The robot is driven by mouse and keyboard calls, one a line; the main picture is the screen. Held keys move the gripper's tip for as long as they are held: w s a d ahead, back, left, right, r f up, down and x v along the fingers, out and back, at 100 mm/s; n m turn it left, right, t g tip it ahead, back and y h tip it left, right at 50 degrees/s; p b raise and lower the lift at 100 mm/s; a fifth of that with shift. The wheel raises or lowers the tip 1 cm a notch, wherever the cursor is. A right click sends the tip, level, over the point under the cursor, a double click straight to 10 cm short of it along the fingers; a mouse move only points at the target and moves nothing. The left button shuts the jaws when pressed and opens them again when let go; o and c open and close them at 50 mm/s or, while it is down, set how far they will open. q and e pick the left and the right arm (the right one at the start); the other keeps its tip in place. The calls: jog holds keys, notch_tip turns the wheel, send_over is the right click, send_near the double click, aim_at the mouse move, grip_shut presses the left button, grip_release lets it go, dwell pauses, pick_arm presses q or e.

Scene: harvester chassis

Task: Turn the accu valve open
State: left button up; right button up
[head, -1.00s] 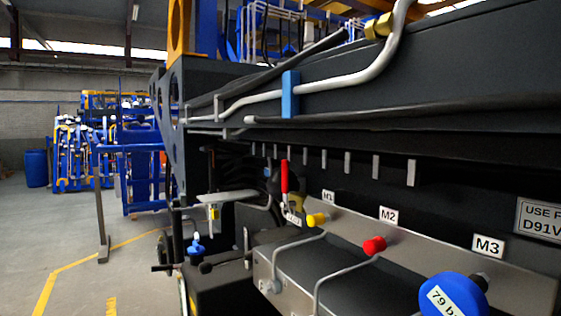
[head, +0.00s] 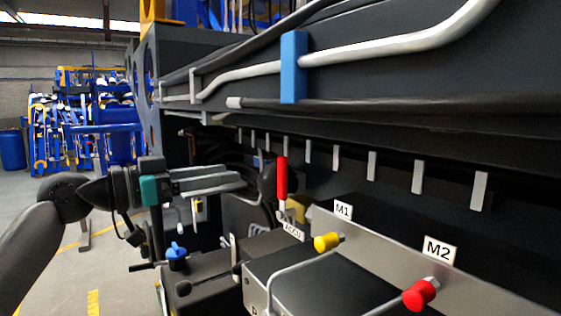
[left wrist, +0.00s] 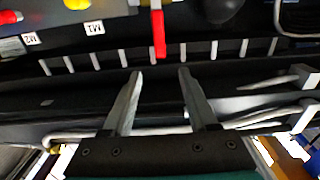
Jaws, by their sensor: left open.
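The accu valve's red handle (head: 282,178) stands upright above the ACCU label (head: 292,231), with a brass-coloured body (head: 298,207) beside its base. My left gripper (head: 240,181) reaches in from the left, with its fingertips a short way left of the handle in the head view. In the left wrist view the open, empty left gripper (left wrist: 161,73) has its two fingers apart. There the red handle (left wrist: 159,35) hangs from the top, lined up with the gap and just beyond the tips. My right gripper is not in view.
A yellow knob (head: 327,242) at M1 and a red knob (head: 419,294) at M2 sit on the metal panel. A blue valve (head: 176,251) is below my gripper. A dark beam with pipes and a blue clamp (head: 294,67) runs above.

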aim_at(279, 165)
pick_arm(q)
jog(key=p+x, duration=0.2)
jog(key=x, duration=1)
jog(key=shift+w+d, duration=0.2)
jog(key=shift+d, duration=0.15)
jog(key=shift+w+d+p, duration=0.3)
jog(key=shift+d+p, duration=0.05)
jog(key=shift+d, duration=0.05)
jog(key=shift+c, duration=0.3)
grip_shut()
